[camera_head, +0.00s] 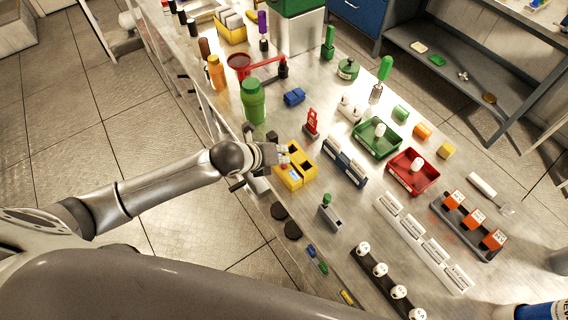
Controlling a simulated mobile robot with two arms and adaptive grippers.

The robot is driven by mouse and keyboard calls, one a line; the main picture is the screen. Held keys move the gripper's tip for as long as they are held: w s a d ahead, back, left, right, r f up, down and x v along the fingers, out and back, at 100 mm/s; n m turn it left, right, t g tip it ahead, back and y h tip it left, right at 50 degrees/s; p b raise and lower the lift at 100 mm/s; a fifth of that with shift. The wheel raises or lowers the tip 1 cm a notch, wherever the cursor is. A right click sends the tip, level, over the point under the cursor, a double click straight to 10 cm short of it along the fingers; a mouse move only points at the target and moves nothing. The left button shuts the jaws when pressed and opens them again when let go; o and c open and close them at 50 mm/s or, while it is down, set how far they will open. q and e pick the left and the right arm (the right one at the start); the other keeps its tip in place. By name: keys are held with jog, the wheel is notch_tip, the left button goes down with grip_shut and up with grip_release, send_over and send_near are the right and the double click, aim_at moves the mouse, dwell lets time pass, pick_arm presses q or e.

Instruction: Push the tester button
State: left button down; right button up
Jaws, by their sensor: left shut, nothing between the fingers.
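A yellow box (304,162) with dark square openings in its top stands near the table's front edge, with small red and light details at its left end. I cannot tell for certain which part is the tester button. My left gripper (281,155) is shut and empty, reaching in from the left. Its fingertips are right at the left end of the yellow box and hide part of it; whether they touch it is unclear. My right gripper is not in view.
A red upright piece (312,124) and a green bottle (253,101) stand behind the gripper. A grey block with a green knob (330,213) and two black discs (292,230) are nearer the front. Green (360,145) and red trays (403,184) lie to the right.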

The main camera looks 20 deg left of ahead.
pick_arm(q)
jog(key=shift+f, duration=0.6)
dwell(0.7)
jog(key=shift+r, duration=0.1)
jog(key=shift+r+p, duration=0.85)
jog(key=shift+r, duration=0.1)
notch_tip(320, 180, up, 3)
jog(key=p, duration=0.3)
jog(key=shift+r, duration=0.2)
notch_tip(320, 180, up, 2)
jog(key=shift+r+p, duration=0.2)
jog(key=shift+p, duration=0.2)
